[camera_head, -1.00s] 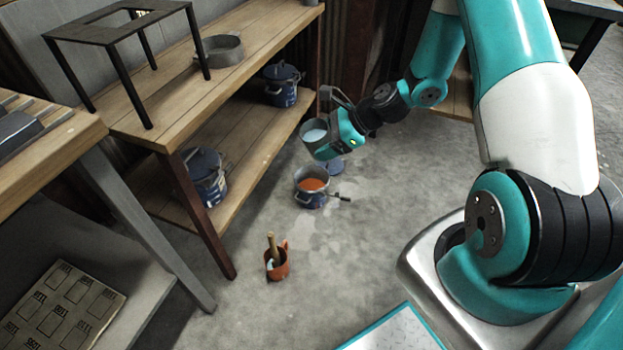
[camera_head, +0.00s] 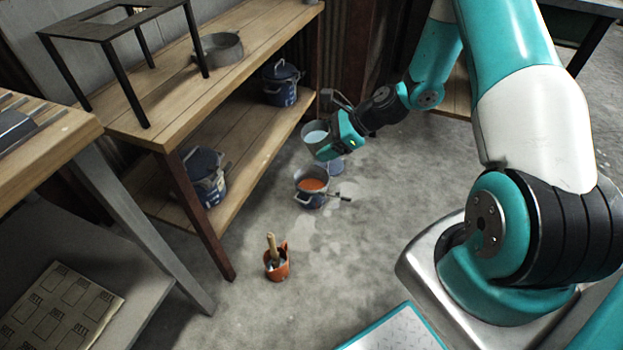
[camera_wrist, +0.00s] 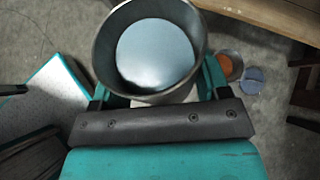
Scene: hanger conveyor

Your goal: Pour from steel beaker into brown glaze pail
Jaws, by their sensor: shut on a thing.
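My gripper (camera_head: 326,147) is shut on the steel beaker (camera_head: 308,143), which holds a pale bluish liquid. In the wrist view the beaker (camera_wrist: 104,62) fills the top middle, its mouth towards the camera and the liquid inside the rim. The pail with brown-orange glaze (camera_head: 312,200) stands open on the floor below and apart from the beaker. It also shows in the wrist view, where its orange content (camera_wrist: 224,66) is right of the beaker. No stream of liquid shows between them. The gripper's fingertips are partly hidden by the beaker and wrist.
A blue round lid (camera_head: 336,168) lies behind the pail; a dark handle sticks out to the pail's right. A terracotta pot (camera_head: 276,266) with a brush stands nearer. Lidded blue pails (camera_head: 281,84) (camera_head: 206,178) stand on the wooden shelf to the left. Floor between is clear.

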